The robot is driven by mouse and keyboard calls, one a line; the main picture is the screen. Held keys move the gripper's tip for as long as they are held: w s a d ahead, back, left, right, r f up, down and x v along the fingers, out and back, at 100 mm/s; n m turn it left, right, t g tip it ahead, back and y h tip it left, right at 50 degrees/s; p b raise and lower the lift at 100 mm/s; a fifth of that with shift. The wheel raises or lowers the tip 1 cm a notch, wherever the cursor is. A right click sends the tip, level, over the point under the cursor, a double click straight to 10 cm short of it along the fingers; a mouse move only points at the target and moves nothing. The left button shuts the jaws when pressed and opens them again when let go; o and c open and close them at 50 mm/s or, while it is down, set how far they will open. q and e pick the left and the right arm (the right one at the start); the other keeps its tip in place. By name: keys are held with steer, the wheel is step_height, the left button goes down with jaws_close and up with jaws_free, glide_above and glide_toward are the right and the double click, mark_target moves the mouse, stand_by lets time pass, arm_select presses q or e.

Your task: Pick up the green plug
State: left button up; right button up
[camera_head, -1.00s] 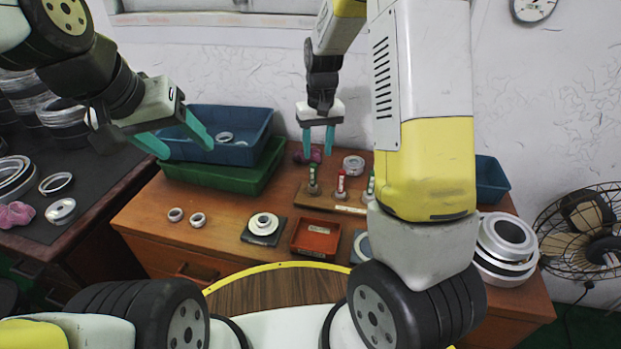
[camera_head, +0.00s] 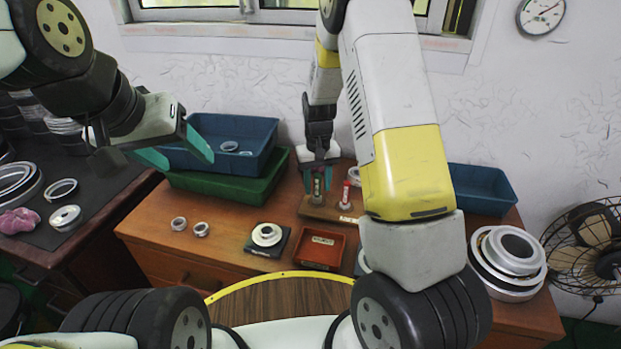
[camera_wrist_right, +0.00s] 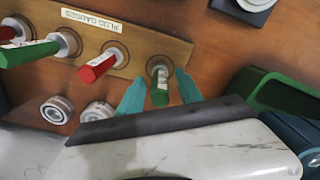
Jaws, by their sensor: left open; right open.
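A green plug (camera_head: 317,188) stands at the left end of the wooden plug gauge block (camera_head: 343,217). My right gripper (camera_head: 318,180) is over it with its jaws open. In the right wrist view, this green plug (camera_wrist_right: 160,88) is between the two teal fingers, with a gap on each side. A red plug (camera_head: 346,196) stands beside it; it also shows in the right wrist view (camera_wrist_right: 97,67). My left gripper (camera_head: 184,158) is open and empty by the bins.
A blue bin (camera_head: 262,150) sits on a green bin (camera_head: 274,172) to the left. In front are a red tray (camera_head: 320,262), a ring on a dark plate (camera_head: 267,240) and two small rings (camera_head: 190,227). A blue tray (camera_head: 500,195) and stacked rings (camera_head: 508,262) stand right.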

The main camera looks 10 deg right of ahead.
jaws_close()
stand_by(1.4)
